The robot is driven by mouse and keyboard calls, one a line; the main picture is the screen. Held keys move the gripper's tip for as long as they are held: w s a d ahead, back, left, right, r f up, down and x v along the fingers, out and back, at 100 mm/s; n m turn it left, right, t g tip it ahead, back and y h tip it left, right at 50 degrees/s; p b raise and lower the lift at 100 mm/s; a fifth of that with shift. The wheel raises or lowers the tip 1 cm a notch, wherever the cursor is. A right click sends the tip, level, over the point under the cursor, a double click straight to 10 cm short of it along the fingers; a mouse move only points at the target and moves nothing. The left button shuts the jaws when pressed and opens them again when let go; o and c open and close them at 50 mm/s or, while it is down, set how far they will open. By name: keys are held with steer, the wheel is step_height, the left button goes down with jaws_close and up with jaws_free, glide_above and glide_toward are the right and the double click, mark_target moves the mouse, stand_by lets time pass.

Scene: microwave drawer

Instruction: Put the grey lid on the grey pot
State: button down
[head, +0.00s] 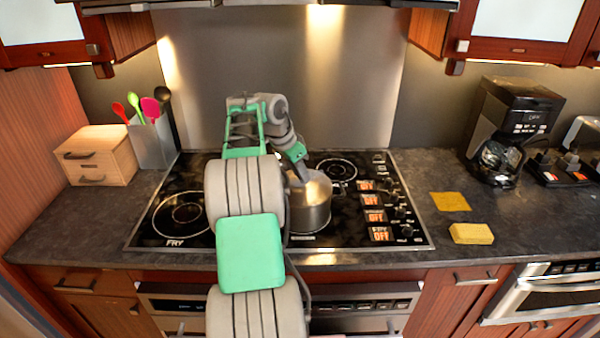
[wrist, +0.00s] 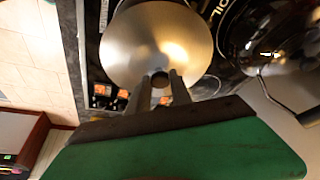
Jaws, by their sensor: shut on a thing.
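The grey pot (head: 308,217) stands on the right half of the cooktop. The round grey lid (head: 320,187) is at the top of the pot; I cannot tell whether it rests on the rim or hangs just above it. My gripper (head: 303,180) reaches down to the lid from above. In the wrist view my gripper (wrist: 160,84) is shut on the small dark knob of the lid (wrist: 152,38). The lid hides the pot in that view. My arm covers part of the pot's left side in the head view.
The black cooktop (head: 155,228) has free burners at front left and back right. A wooden box (head: 95,156) and a utensil holder (head: 152,142) stand at the left. A coffee maker (head: 510,130), a yellow sponge (head: 471,233) and a flat yellow piece (head: 450,201) are at the right.

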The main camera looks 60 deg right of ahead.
stand_by(0.4)
steer(key=c, duration=0.6)
jaws_free()
steer(key=shift+f, duration=0.1)
steer(key=shift+r+p, duration=3.05)
steer(key=shift+r, duration=0.45)
